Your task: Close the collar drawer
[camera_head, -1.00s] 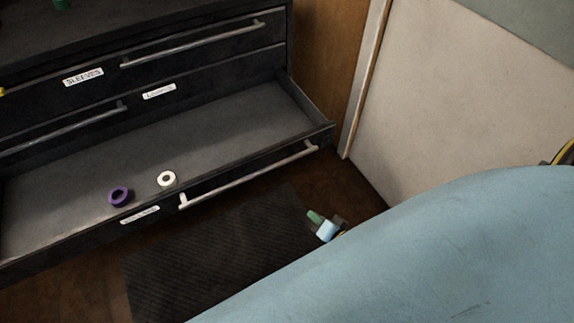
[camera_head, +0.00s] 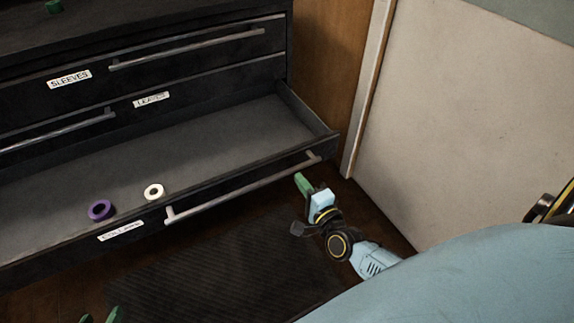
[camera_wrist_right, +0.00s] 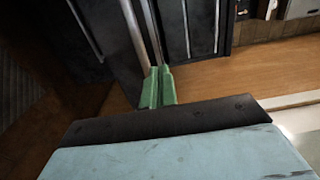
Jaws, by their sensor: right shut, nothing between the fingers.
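The collar drawer (camera_head: 215,150) is the lowest drawer of the dark cabinet and stands pulled out. Its label (camera_head: 121,230) and long metal handle (camera_head: 245,188) are on its front. A purple ring (camera_head: 101,210) and a white ring (camera_head: 154,191) lie inside, toward the front. My right gripper (camera_head: 302,184) is shut and empty, near the right end of the handle. In the right wrist view its green fingers (camera_wrist_right: 157,88) are together, close to a metal bar; I cannot tell whether they touch. My left gripper (camera_head: 101,317) shows only two separated green fingertips at the bottom edge.
The sleeves drawer (camera_head: 150,59) and leaves drawer (camera_head: 150,99) above are closed, with handles sticking out. A pale wall panel (camera_head: 460,110) stands at the right. A dark ribbed mat (camera_head: 210,265) lies on the floor before the drawer. A green object (camera_head: 54,6) is on the cabinet top.

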